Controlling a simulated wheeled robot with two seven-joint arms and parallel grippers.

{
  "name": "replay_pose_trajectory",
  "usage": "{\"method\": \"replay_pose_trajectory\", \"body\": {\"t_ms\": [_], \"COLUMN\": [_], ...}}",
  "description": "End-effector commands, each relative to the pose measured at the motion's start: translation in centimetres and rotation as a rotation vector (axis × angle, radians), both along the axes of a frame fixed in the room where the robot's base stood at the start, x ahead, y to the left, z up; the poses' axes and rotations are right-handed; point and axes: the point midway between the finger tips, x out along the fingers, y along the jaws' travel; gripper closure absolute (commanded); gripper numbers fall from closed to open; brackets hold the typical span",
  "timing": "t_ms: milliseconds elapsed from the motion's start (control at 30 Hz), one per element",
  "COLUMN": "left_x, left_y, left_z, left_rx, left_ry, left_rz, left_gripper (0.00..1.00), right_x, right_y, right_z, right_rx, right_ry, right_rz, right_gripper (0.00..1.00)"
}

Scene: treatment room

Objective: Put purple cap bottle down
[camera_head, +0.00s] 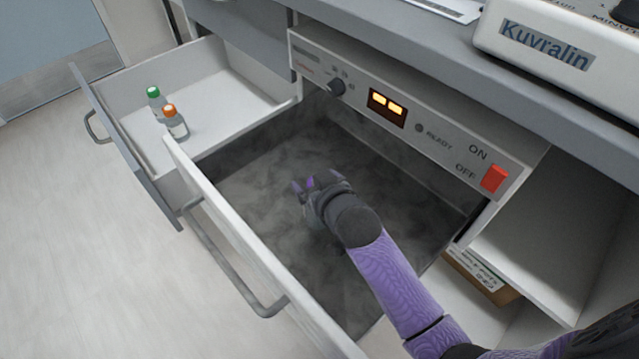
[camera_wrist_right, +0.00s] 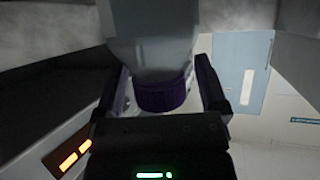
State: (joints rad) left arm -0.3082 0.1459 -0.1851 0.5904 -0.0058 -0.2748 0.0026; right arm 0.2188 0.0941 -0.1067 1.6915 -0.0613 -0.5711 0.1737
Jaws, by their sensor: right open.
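The purple cap bottle shows in the right wrist view as a pale body with a ribbed purple cap (camera_wrist_right: 163,96). In the head view only a bit of its purple cap (camera_head: 310,183) shows, at the fingers. My right gripper (camera_head: 314,181) is open, with its fingers on either side of the bottle, inside the misty drawer (camera_head: 260,215). Mist and the gripper hide the bottle's body in the head view, and I cannot tell whether its base touches the drawer floor. My left gripper is not in view.
A control panel (camera_head: 410,110) with a red switch (camera_head: 494,178) overhangs the misty drawer. A box (camera_head: 482,272) lies on a lower shelf at right.

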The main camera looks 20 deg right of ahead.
Motion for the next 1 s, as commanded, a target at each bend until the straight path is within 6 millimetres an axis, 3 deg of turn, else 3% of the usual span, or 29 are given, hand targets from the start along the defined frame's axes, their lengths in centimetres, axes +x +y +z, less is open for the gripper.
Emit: {"method": "replay_pose_trajectory", "body": {"t_ms": [167,300,500,667,1000], "left_x": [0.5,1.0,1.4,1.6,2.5], "left_y": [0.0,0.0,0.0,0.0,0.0], "left_z": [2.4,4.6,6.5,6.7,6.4], "left_rx": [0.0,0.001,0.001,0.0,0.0], "left_ry": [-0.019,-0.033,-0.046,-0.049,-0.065], "left_rz": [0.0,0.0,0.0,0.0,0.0], "left_gripper": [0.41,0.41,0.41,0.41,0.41], "right_x": [-2.6,-6.0,-9.8,-10.8,-10.8], "right_y": [-0.1,-0.1,-0.2,-0.3,-0.3], "right_z": [2.3,4.1,5.5,5.6,5.4], "right_rx": [0.001,0.001,0.0,0.0,0.0], "right_ry": [-0.004,-0.004,-0.002,-0.001,-0.001], "right_rz": [0.0,0.0,0.0,-0.001,0.0], "right_gripper": [0.08,0.08,0.08,0.08,0.08]}}
